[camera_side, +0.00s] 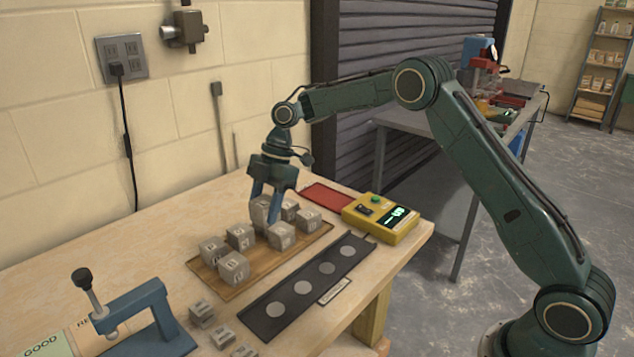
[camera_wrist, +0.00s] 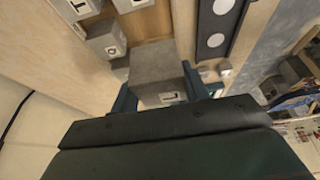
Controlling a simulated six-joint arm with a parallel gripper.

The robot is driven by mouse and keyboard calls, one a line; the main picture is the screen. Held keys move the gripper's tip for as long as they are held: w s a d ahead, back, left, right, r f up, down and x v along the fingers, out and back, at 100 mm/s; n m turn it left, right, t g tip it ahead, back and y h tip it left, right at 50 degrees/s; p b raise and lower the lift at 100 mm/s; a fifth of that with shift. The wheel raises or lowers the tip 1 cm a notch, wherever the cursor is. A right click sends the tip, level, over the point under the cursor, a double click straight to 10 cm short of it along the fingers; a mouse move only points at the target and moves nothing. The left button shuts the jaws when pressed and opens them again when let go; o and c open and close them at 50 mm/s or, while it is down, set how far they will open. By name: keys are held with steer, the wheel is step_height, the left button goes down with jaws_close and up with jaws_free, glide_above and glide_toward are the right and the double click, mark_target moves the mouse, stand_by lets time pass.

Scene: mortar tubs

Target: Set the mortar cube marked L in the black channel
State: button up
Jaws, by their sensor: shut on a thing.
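A grey mortar cube marked L (camera_wrist: 158,66) sits between the two blue fingers of my gripper (camera_wrist: 158,92) in the wrist view. The side view shows my gripper (camera_side: 264,208) pointing down, shut on this cube (camera_side: 260,213), at the back of the wooden board (camera_side: 262,268). Whether the cube touches the board is unclear. The black channel (camera_side: 272,304) lies in front of the board, with several pale round discs along it and a small label at its front edge. It also shows in the wrist view (camera_wrist: 213,58), to the right of the cube.
Several other marked cubes (camera_side: 233,267) stand close around my gripper on the board. A yellow box with a display (camera_side: 382,218) and a red mat (camera_side: 326,196) lie to the right. A blue clamp (camera_side: 150,315) and small grey blocks (camera_side: 222,336) are at the front left.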

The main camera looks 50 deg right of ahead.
step_height(320, 180, up, 9)
glide_above(323, 271)
steer(key=w+d, duration=0.1)
steer(key=shift+s+d+r, duration=0.1)
steer(key=shift+s+d, duration=0.1)
steer(key=shift+s, duration=0.3)
step_height(323, 271, down, 16)
steer(key=shift+r, duration=0.1)
steer(key=shift+f, duration=2.15)
steer(key=o, duration=1.2)
steer(key=shift+f, duration=0.15)
steer(key=shift+c, duration=0.2)
